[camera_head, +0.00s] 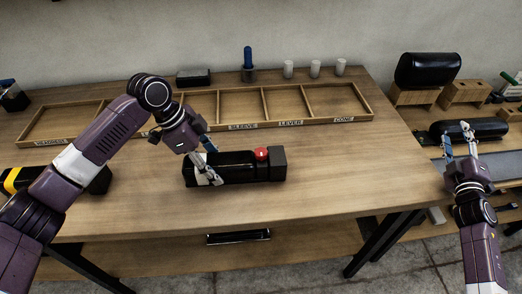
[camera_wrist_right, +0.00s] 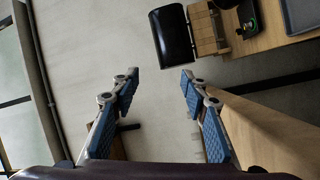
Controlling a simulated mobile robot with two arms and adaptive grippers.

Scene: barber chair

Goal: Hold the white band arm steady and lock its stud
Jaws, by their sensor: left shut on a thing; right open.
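The white band arm (camera_head: 236,168) is a black block lying on the wooden table, with a white band (camera_head: 201,172) near its left end. Its red stud (camera_head: 262,154) stands on top near the right end. My left gripper (camera_head: 210,168) is shut on the arm at its left part, by the white band, and its fingers partly hide the band. My right gripper (camera_head: 458,133) is open and empty, off the table's right side and well away from the stud. Its spread blue-padded fingers (camera_wrist_right: 160,84) show in the right wrist view with nothing between them.
A divided wooden tray (camera_head: 238,125) with labelled compartments runs along the table's back. A black arm with a yellow band (camera_head: 12,180) lies at left, partly behind my left arm. A black cushion (camera_head: 428,69) stands at right. The table right of the white band arm is clear.

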